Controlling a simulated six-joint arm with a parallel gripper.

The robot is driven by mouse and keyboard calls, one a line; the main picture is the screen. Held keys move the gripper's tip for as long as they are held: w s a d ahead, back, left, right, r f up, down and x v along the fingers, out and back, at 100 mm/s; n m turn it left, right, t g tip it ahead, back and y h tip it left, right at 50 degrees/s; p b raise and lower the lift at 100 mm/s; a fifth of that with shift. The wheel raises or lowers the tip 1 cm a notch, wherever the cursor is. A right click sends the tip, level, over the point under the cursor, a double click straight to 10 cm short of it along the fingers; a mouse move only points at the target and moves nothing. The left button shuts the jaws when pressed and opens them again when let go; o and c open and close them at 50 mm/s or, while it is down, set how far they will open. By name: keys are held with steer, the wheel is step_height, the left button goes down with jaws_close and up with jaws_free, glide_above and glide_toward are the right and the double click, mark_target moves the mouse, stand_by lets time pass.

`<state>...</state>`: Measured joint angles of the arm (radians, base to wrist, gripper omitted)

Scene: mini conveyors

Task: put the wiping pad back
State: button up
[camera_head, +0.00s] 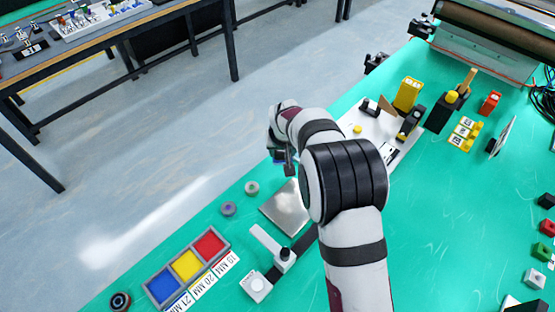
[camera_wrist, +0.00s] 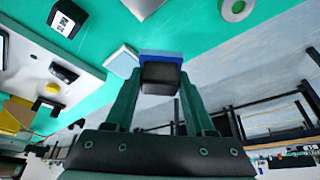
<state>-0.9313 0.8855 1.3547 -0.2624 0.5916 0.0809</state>
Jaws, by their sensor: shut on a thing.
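The wiping pad shows in the wrist view as a black block with a blue layer (camera_wrist: 160,56) at its far end. My gripper (camera_wrist: 160,88) is shut on its black part, with one green finger on each side. In the head view my gripper (camera_head: 289,165) hangs at the far edge of the green table, left of the white board (camera_head: 375,128). A pale block (camera_wrist: 122,60) lies just left of the pad in the wrist view.
A metal plate (camera_head: 287,208) and two small rings (camera_head: 252,187) lie on the green table (camera_head: 480,205) near my arm. A tray (camera_head: 188,268) with blue, yellow and red sections stands at the front left.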

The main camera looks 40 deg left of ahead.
mark_target(276, 159)
steer(key=shift+s+a+f, duration=0.35)
steer(key=shift+a+f, duration=0.4)
steer(key=shift+a, duration=0.1)
steer(key=shift+f, duration=1.8)
steer(key=shift+f, duration=0.1)
steer(key=o, duration=1.2)
steer(key=shift+f, duration=0.1)
